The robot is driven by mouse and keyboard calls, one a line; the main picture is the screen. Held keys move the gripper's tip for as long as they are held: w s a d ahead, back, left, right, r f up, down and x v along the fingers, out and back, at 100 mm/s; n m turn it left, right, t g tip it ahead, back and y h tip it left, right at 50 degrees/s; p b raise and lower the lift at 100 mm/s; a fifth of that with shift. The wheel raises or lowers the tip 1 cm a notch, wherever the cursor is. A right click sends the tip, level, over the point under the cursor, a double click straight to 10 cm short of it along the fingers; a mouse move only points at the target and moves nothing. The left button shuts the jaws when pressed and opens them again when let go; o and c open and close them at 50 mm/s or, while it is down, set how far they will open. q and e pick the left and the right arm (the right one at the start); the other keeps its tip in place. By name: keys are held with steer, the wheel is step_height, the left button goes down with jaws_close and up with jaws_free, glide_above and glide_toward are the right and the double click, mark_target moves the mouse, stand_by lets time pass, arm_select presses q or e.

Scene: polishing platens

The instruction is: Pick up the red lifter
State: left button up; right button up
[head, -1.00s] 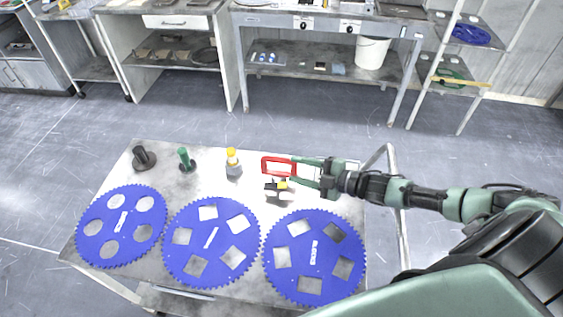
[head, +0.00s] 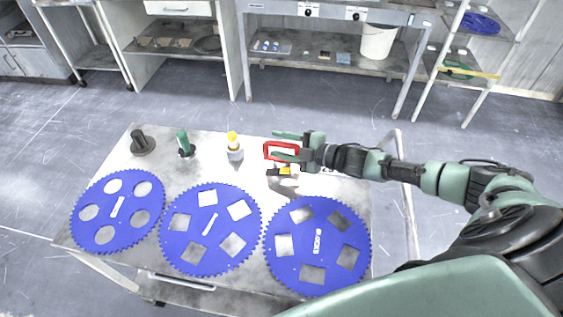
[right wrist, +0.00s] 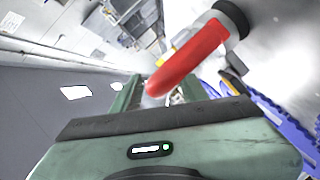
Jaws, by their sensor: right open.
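My right gripper (head: 277,145) is open, with one finger on the far side of the handle and one on the near side in the head view. In the right wrist view, the red handle (right wrist: 190,58) slants across the space in front of the open right gripper (right wrist: 160,86). I cannot tell whether a finger touches it. My left gripper is not in view.
Three blue toothed discs (head: 210,258) lie along the table's front. A yellow-topped bottle (head: 234,146), a green-handled tool (head: 184,143) and a black knobbed piece (head: 141,142) stand to the left.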

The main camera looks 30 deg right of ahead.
jaws_close()
stand_by(1.3)
steer(key=shift+r, duration=0.2)
